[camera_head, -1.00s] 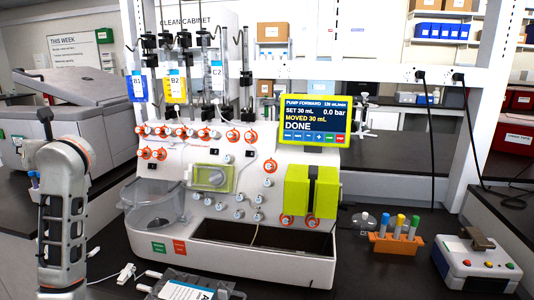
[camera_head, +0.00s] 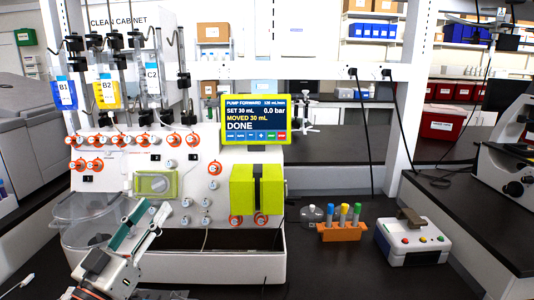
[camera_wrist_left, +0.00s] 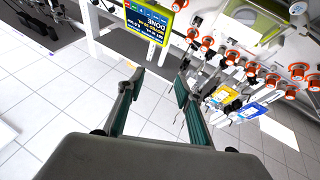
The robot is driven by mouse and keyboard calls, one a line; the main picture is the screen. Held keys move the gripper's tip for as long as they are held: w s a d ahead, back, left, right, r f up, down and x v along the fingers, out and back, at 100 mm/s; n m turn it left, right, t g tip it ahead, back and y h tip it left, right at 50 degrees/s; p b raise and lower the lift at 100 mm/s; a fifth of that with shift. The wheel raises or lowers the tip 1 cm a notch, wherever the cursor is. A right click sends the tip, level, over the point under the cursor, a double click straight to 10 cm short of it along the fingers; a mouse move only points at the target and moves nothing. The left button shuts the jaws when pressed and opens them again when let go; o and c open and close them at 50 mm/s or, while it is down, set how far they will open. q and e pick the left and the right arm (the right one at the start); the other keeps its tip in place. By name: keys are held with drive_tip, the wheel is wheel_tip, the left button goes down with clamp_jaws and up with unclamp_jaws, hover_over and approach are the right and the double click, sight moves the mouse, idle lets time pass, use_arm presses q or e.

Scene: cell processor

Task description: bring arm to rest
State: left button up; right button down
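My left gripper (camera_head: 151,211) is in the lower left of the head view, in front of the cell processor (camera_head: 150,185). Its teal-padded fingers point up and to the right and overlap the clear round bowl area. In the left wrist view the two fingers of this gripper (camera_wrist_left: 156,88) stand apart with nothing between them. That view shows the processor's screen, valves and bags tilted at the top and right, beyond the fingertips. My right gripper is in neither view.
The processor's screen (camera_head: 252,120) reads DONE. A clear bowl (camera_head: 88,215) is at its left. An orange tube rack (camera_head: 342,232) and a white button box (camera_head: 412,240) stand on the dark bench at right. A microscope (camera_head: 510,160) is at the far right. The front bench is mostly clear.

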use_arm(q)
drive_tip(key=s+d+f+m+g+y, duration=0.1)
drive_tip(key=s+f+m+g+y, duration=0.2)
drive_tip(key=f, duration=0.8)
drive_tip(key=s+d+f+m+g, duration=0.1)
drive_tip(key=s+f+g, duration=0.3)
drive_tip(key=f, duration=0.8)
drive_tip(key=s+a+f+m+g+y, duration=0.1)
drive_tip(key=s+a+f+g+y, duration=0.25)
drive_tip(key=s+f, duration=0.3)
drive_tip(key=s+a+f+m+g+y, duration=0.1)
drive_tip(key=s+a+f+g+y, duration=0.2)
drive_tip(key=s+a+f+g, duration=0.35)
drive_tip(key=d+f+n+t+h, duration=0.1)
drive_tip(key=d+f+t+h, duration=0.1)
drive_tip(key=d+f, duration=0.4)
drive_tip(key=d+f+n+t+h, duration=0.2)
drive_tip(key=d+f+h, duration=0.3)
drive_tip(key=d, duration=0.6)
drive_tip(key=shift+d+f+t, duration=0.3)
drive_tip(key=shift+f+t, duration=0.15)
drive_tip(key=shift+t, duration=0.35)
drive_tip(key=shift+s, duration=0.1)
